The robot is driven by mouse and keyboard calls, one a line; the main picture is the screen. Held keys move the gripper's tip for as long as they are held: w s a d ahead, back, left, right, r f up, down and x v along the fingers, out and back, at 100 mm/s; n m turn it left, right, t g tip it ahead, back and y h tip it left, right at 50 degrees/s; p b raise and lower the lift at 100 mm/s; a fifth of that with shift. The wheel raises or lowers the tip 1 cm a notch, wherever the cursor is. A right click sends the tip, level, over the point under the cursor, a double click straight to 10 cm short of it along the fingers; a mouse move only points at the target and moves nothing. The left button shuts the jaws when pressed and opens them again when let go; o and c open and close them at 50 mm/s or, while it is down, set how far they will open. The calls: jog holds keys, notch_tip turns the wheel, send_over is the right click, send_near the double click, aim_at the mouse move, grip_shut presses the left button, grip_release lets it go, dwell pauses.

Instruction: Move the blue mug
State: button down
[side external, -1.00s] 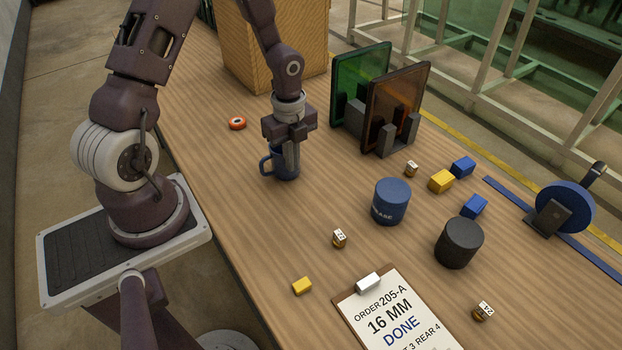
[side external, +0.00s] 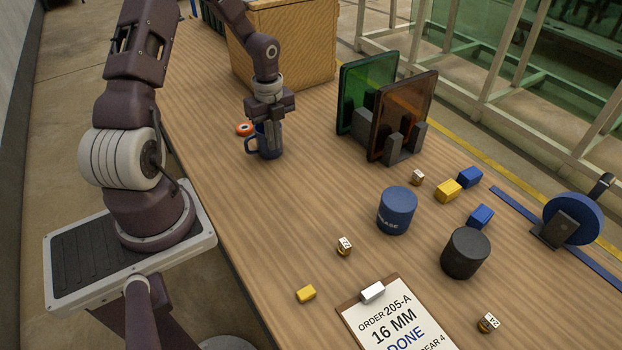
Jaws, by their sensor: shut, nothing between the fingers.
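The blue mug (side external: 263,151) stands on the wooden table, its handle to the left. My gripper (side external: 274,138) points down at the mug, with its fingers overlapping the mug's right part in the picture. The fingers are shut with nothing between them. I cannot tell whether they are inside the mug or against its side. Part of the mug's rim is hidden by the gripper.
An orange ring (side external: 243,129) lies close behind the mug's handle. A wooden crate (side external: 290,45) stands at the back. Green (side external: 363,90) and amber (side external: 405,112) panels stand to the right. The table in front of the mug is clear.

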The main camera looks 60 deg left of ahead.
jog(key=d, duration=0.4)
jog(key=shift+d, duration=0.1)
jog(key=s+d+r+n+y, duration=0.1)
jog(key=d+r+n, duration=0.15)
jog(key=r, duration=0.65)
jog(key=s+d+r+n+y, duration=0.1)
jog(key=d+r+n, duration=0.15)
jog(key=r, duration=0.65)
jog(key=s+d+r+n+t+h, duration=0.2)
jog(key=s+d+r+n+t, duration=0.3)
jog(key=s+d+r+n, duration=0.4)
jog(key=s+d+n, duration=0.4)
jog(key=s+d, duration=0.1)
jog(key=d, duration=0.1)
jog(key=shift+s+r+t, duration=0.15)
jog(key=shift+s+t, duration=0.05)
jog(key=shift+t, duration=0.1)
dwell(3.9)
